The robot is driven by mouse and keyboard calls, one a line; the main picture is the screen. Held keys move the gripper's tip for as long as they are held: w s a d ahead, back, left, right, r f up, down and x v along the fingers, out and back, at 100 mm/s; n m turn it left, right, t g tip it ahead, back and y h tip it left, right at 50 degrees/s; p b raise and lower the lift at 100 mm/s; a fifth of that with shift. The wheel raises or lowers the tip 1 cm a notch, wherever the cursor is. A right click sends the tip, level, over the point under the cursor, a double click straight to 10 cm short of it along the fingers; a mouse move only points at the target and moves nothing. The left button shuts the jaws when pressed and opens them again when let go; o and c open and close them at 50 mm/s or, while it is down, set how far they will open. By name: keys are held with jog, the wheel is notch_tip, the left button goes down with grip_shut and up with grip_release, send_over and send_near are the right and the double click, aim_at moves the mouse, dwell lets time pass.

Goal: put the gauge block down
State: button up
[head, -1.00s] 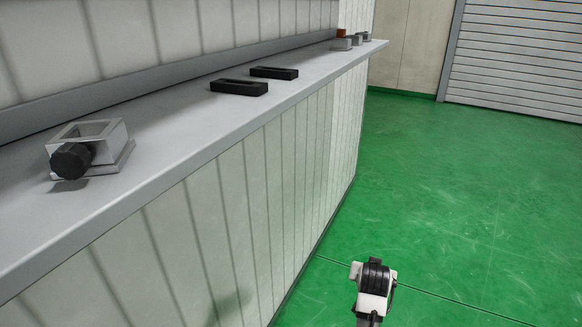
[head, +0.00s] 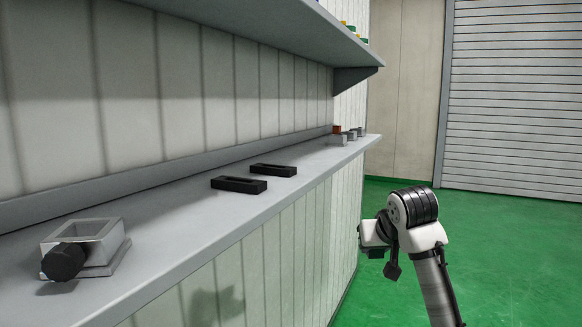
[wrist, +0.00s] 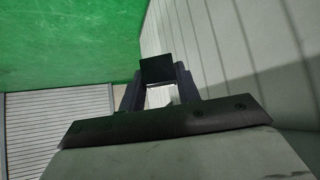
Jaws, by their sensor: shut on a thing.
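My gripper (wrist: 157,80) is shut on a dark, square-ended block, the gauge block (wrist: 156,68), which sits between the two fingertips in the wrist view. Green floor and the pale panelled wall show behind it, so it is held in the air. The grey ledge (head: 185,222) runs along the wall to the left. Two black slotted holders (head: 238,185) (head: 273,169) lie on it, apart from my arm.
A grey square frame with a black knob (head: 63,261) stands on the near ledge. Several small grey blocks and an orange-brown block (head: 337,129) stand at its far end. An upper shelf (head: 270,28) overhangs. The ledge between is bare. A roller shutter (head: 515,100) is behind.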

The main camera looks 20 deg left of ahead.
jog(key=s+a+r+n+g+y+b, duration=0.1)
jog(key=s+a+r, duration=0.1)
jog(key=s+r, duration=0.55)
jog(key=s+a+r+n+y, duration=0.1)
jog(key=s+a+r+n, duration=0.3)
jog(key=r, duration=0.7)
jog(key=s+a+r+m, duration=0.1)
jog(key=s+r, duration=0.3)
jog(key=s, duration=0.5)
jog(key=s+a+r+m, duration=0.15)
jog(key=s+r, duration=0.25)
jog(key=s, duration=0.6)
jog(key=p, duration=0.5)
send_over(174, 195)
jog(key=s+d, duration=0.2)
notch_tip(174, 195, down, 3)
jog(key=shift+r+n, duration=0.2)
jog(key=shift+n, duration=0.25)
notch_tip(174, 195, down, 4)
jog(key=shift+d+r+p, duration=0.1)
jog(key=shift+r+p, duration=0.1)
jog(key=shift+p, duration=0.3)
jog(key=shift+f+p, duration=0.15)
jog(key=shift+p, duration=0.15)
jog(key=shift+a+f+b, duration=0.25)
jog(key=shift+f+b, duration=0.05)
jog(key=shift+f, duration=0.15)
jog(key=o, duration=1.2)
jog(key=shift+r, duration=0.1)
jog(key=shift+c, duration=0.2)
